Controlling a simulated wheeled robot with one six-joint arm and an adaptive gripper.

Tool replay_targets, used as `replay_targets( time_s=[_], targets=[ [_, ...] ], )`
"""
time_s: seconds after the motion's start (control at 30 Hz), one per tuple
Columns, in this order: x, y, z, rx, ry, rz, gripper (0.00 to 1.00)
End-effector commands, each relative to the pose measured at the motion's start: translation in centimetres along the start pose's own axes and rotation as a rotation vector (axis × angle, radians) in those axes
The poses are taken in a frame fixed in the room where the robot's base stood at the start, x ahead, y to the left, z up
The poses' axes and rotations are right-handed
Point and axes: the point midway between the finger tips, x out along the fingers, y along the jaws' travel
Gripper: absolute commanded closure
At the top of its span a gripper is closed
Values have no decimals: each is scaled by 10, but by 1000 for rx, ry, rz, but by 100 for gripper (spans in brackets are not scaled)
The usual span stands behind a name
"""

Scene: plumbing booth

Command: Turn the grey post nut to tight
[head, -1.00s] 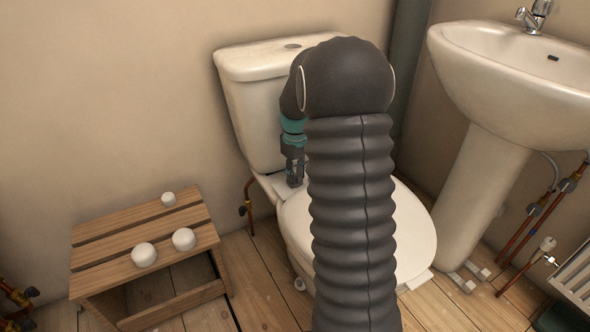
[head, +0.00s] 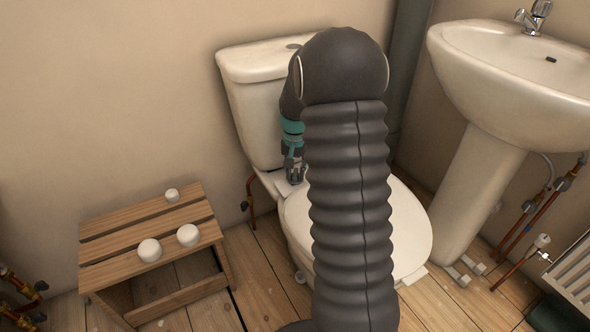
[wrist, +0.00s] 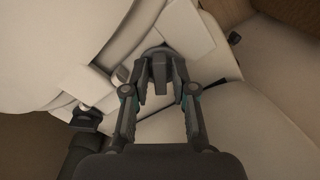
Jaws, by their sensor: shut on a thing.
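The grey post nut (wrist: 159,66) shows in the wrist view between my fingertips, against the pale toilet parts. My gripper (wrist: 162,82) is shut on it, one finger on each side. In the head view my gripper (head: 295,175) reaches down at the back of the toilet seat (head: 405,235), in front of the cistern (head: 248,100). The nut cannot be made out in the head view. How tight it is cannot be told.
A wooden stool (head: 150,232) with three white round pieces stands to the left. A valve on a copper pipe (head: 251,199) is beside the toilet. A pedestal basin (head: 500,85) stands to the right. Bare floor lies between stool and toilet.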

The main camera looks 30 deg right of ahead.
Motion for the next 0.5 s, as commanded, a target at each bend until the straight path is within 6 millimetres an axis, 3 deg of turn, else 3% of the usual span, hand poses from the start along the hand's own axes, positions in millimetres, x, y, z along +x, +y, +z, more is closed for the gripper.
replay_targets(
  time_s=[0.5],
  targets=[
    [2,-1,2,166,-6,1,100]
  ],
)
